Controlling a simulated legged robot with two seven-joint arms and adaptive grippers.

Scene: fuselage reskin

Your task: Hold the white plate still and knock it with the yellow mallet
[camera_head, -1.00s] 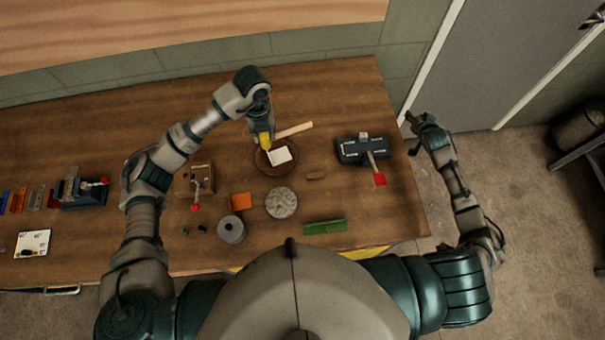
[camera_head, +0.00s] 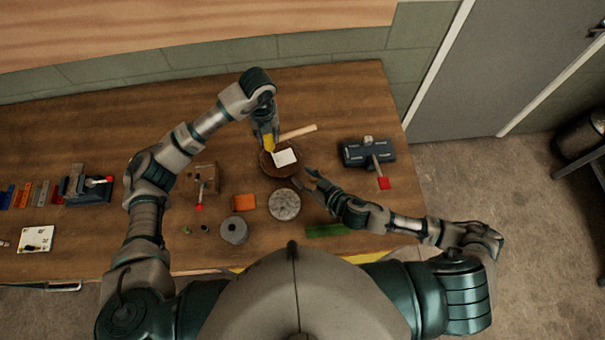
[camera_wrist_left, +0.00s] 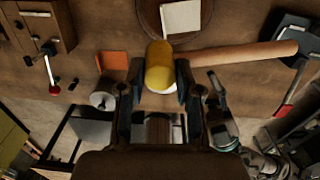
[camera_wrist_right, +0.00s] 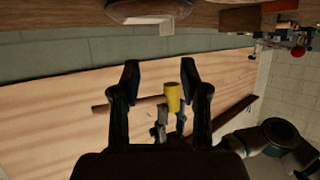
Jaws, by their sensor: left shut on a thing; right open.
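The white plate (camera_head: 285,157) lies flat on a round brown base (camera_head: 266,167) on the bench. It also shows at the top of the left wrist view (camera_wrist_left: 181,16). My left gripper (camera_head: 267,140) is shut on the yellow mallet (camera_wrist_left: 160,67), around its head, just behind the plate. The mallet's wooden handle (camera_head: 297,132) points to the right. My right gripper (camera_head: 310,180) is open and empty, at the front right of the round base. In the right wrist view its fingers (camera_wrist_right: 165,85) stand apart, with the mallet head seen beyond them.
A grey patterned disc (camera_head: 284,204) lies in front of the base. A dark clamp with a red handle (camera_head: 370,153) stands to the right.

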